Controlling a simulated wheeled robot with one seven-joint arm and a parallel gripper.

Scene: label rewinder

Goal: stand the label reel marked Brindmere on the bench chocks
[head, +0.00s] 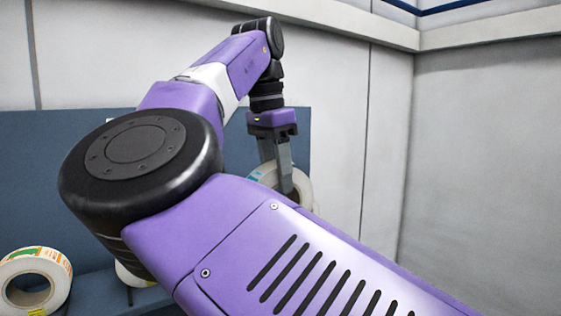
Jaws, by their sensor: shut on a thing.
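My gripper (285,188) points down beyond my purple arm, near the middle of the head view. It is shut on a white label reel (303,187), with the fingers at the reel's ring. My arm hides the lower part of this reel, and no name on it can be read. Another label reel (60,262), white with orange and green print, stands at the lower left with its hole facing me. I cannot read a name on it either. The bench chocks cannot be made out.
A third pale reel (126,276) shows only in part behind my arm's elbow. A blue panel (40,170) stands behind the reels. Grey walls (480,170) close off the back and right. My arm covers much of the lower middle.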

